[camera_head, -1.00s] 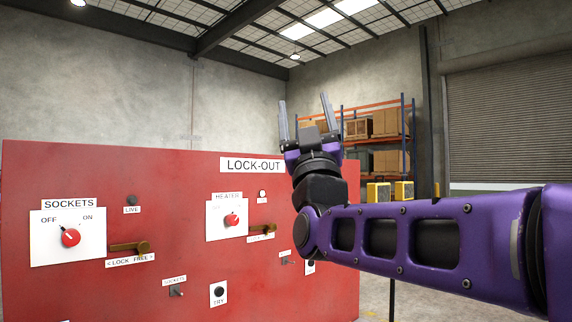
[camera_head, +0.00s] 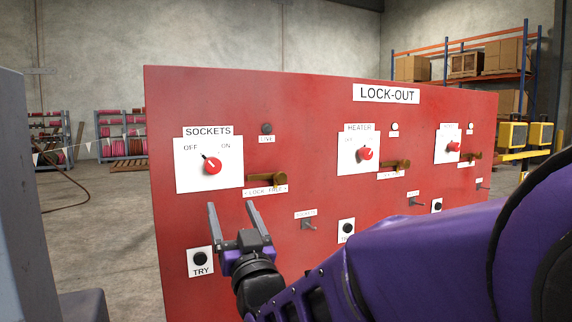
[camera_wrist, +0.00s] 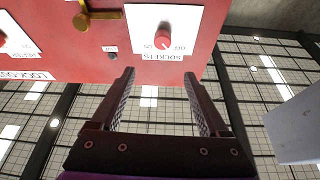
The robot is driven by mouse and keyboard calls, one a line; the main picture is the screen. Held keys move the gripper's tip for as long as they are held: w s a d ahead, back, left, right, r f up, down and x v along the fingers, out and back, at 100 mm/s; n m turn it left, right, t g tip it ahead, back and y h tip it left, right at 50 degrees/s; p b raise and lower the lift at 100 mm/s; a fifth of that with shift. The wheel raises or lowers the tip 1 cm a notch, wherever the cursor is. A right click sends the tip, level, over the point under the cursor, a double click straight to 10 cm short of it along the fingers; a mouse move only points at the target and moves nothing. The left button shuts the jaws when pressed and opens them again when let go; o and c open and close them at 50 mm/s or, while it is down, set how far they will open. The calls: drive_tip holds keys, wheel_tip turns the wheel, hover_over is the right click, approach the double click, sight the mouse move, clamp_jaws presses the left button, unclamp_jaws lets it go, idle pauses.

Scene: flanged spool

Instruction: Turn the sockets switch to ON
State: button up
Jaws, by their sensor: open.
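The sockets switch (camera_head: 212,166) is a red round knob on a white plate marked OFF at left and ON at right, on the red lock-out panel (camera_head: 330,110). Its pointer tilts up and left, toward OFF. The wrist view shows the switch (camera_wrist: 163,38) upside down, ahead of and between the fingers. My gripper (camera_head: 233,210) is open and empty, fingers pointing up, below the switch plate in the head view and apart from the knob. The fingers also show in the wrist view (camera_wrist: 160,95).
A brass lock lever (camera_head: 268,180) sticks out right of the sockets plate, above a LOCK FREE label. A dark LIVE lamp (camera_head: 266,128) is above it. The heater switch (camera_head: 365,154) is further right. A TRY button (camera_head: 200,258) and a small toggle (camera_head: 308,225) are lower.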

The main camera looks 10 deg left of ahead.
sight(214, 167)
drive_tip(key=x, duration=1.7)
drive_tip(key=shift+w+a+f, duration=0.1)
drive_tip(key=shift+a+f, duration=0.2)
drive_tip(key=shift+a, duration=0.1)
clamp_jaws()
